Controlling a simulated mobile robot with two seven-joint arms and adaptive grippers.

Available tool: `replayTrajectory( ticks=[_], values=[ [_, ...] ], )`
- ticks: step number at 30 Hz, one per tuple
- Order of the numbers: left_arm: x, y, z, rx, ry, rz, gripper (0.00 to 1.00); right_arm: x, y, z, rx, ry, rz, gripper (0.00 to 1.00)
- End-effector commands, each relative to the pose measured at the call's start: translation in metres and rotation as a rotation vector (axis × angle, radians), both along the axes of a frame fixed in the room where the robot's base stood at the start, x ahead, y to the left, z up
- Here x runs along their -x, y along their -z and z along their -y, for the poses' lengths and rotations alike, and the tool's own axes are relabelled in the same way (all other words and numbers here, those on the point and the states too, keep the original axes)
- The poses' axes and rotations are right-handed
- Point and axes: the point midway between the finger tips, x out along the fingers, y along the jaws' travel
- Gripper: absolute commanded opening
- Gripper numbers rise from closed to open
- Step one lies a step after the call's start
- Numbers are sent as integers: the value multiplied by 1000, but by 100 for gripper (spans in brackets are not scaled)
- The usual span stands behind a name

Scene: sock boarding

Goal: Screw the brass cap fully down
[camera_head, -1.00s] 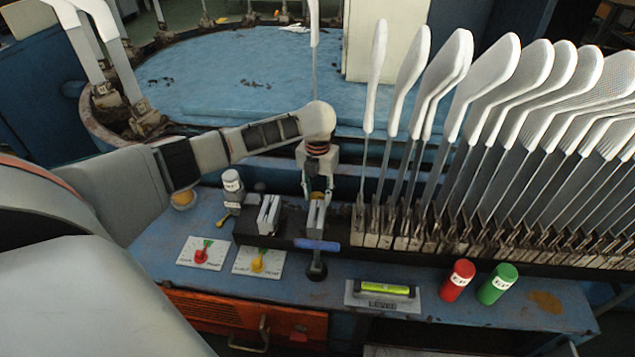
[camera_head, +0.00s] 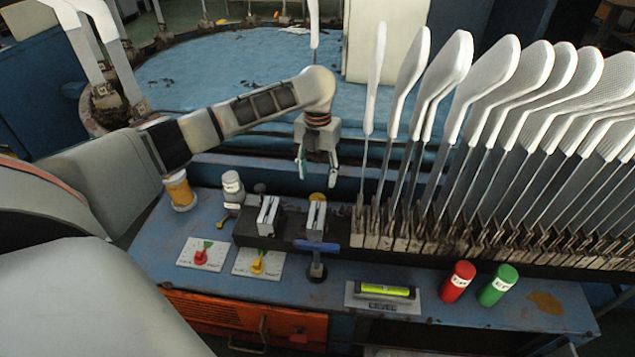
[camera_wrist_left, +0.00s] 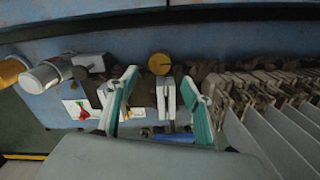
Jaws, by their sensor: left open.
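The brass cap (camera_head: 317,197) is a round yellow disc at the back of the right-hand dark block, just behind its pale upright plates. It also shows in the left wrist view (camera_wrist_left: 159,63), its round top whole and uncovered. What lies under the cap is hidden, so I cannot tell how far down it sits. My left gripper (camera_head: 318,175) hangs above the cap, pointing down, open and empty, apart from it. In the left wrist view its two green-padded fingers stand wide apart. My right gripper is not in view.
A long row of white sock boards (camera_head: 470,110) stands close on the right. A grey-white cylinder (camera_head: 232,190) and an amber container (camera_head: 180,190) stand at the left. A blue-handled knob (camera_head: 317,246) is in front of the block. Red and green cylinders stand front right.

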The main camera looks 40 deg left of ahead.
Motion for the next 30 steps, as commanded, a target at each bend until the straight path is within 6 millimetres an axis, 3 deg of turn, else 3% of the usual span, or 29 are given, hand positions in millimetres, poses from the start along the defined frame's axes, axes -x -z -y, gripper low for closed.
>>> replayTrajectory(
  ticks=[3, 9, 26, 28, 30],
  values=[
    [0, -18, 0, 0, 2, 0, 50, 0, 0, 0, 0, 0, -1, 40],
    [1, -32, 0, 0, 1, -2, 50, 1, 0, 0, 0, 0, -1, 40],
    [1, -33, 0, 0, 1, -2, 50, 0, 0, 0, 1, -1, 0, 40],
    [-1, -39, 0, -1, 1, 6, 50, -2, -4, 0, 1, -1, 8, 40],
    [-4, -60, 0, 0, 1, 29, 50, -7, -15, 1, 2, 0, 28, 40]
  ],
)
